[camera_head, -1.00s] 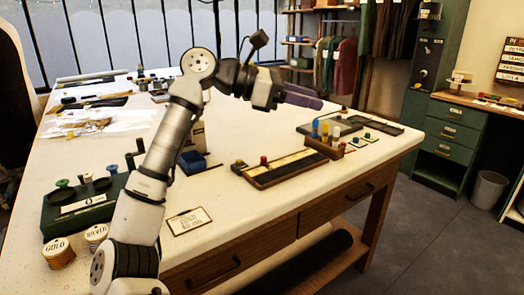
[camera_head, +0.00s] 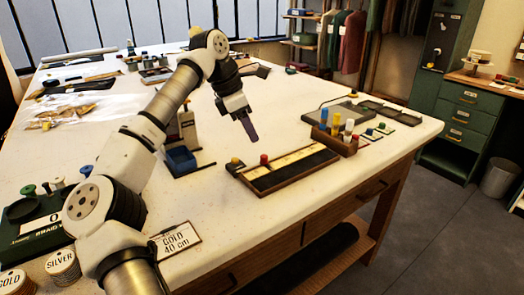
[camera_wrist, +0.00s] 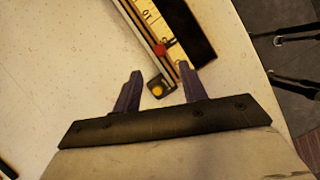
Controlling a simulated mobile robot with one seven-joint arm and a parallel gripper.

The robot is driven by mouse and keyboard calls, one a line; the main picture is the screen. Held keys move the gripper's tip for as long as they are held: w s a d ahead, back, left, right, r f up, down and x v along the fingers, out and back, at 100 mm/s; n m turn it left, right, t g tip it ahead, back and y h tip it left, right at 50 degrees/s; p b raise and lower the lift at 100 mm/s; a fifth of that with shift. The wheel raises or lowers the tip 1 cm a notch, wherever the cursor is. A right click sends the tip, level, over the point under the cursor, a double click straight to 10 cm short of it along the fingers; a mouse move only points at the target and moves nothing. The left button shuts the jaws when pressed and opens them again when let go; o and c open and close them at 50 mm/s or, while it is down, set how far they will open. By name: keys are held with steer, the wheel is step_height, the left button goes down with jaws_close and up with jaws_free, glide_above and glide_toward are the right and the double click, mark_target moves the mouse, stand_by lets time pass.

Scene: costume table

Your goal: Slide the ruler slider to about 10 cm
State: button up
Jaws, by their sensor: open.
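The ruler (camera_head: 300,158) is a pale scale strip in a dark wooden frame with a black strip along its front side. A red knob (camera_head: 264,159), seemingly the slider, stands near its left end; it also shows in the wrist view (camera_wrist: 159,50). A yellow knob (camera_head: 236,162) on a dark block is at that end, also in the wrist view (camera_wrist: 157,90). My gripper (camera_head: 255,139) points down above the ruler's left end, apart from it. In the wrist view its open fingers (camera_wrist: 160,69) appear either side of the yellow knob, with the red knob just beyond.
A wooden rack of colored bottles (camera_head: 336,143) stands beyond the ruler's right end, with dark trays (camera_head: 390,113) behind. A blue bin (camera_head: 181,160) is to the left. Tabletop between card and ruler is clear.

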mark_target(264, 156)
steer(key=x, duration=0.8)
steer(key=shift+w+d+f+p, duration=0.1)
steer(key=shift+d+f+p, duration=0.15)
steer(key=shift+p, duration=0.1)
steer(key=shift+a, duration=0.1)
jaws_close()
